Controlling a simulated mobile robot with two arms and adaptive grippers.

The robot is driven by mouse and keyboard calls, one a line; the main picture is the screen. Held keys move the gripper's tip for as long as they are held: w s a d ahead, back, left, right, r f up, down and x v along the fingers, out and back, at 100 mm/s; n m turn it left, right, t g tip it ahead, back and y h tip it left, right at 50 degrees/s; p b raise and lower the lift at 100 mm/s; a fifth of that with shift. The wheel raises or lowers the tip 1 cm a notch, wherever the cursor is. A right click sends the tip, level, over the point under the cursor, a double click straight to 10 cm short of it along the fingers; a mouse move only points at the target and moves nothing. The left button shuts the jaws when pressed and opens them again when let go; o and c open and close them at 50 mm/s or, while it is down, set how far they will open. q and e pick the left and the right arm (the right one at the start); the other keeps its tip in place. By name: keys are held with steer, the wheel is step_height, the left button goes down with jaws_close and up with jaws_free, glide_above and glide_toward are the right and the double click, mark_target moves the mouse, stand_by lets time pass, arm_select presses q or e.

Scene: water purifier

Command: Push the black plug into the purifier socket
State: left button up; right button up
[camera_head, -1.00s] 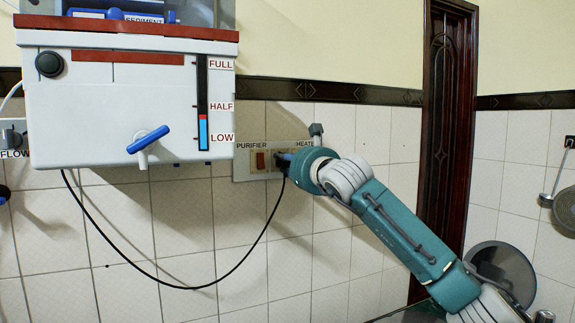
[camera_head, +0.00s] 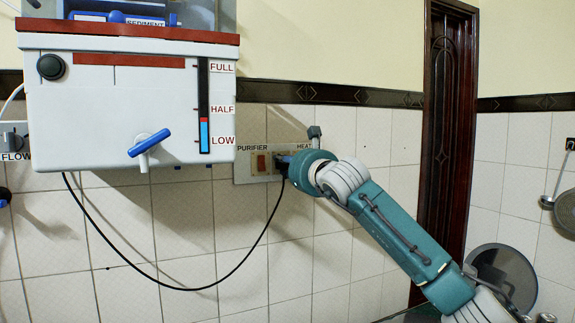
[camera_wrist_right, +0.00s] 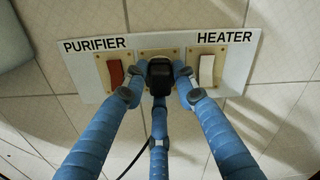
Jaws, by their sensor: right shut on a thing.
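The black plug (camera_wrist_right: 159,74) is between the blue fingers of my right gripper (camera_wrist_right: 160,88) in the right wrist view. The gripper is shut on it. The plug covers most of the middle socket plate (camera_wrist_right: 143,54) on the wall panel, and I cannot tell how deep it sits. In the head view my right gripper (camera_head: 284,162) is at the panel (camera_head: 244,162) and hides most of the plug. The black cable (camera_head: 197,289) hangs in a loop from under the white purifier (camera_head: 110,125) to the plug.
A red switch (camera_wrist_right: 115,72) is left of the socket under "PURIFIER"; a white switch (camera_wrist_right: 206,70) is right under "HEATER". A blue-handled tap (camera_head: 149,142) juts from the purifier's front. The tiled wall (camera_head: 330,245) below the panel is mostly clear.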

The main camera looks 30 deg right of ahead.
steer(key=o, duration=1.2)
steer(key=shift+c, duration=0.2)
steer(key=s, duration=1.2)
steer(key=shift+a, duration=0.4)
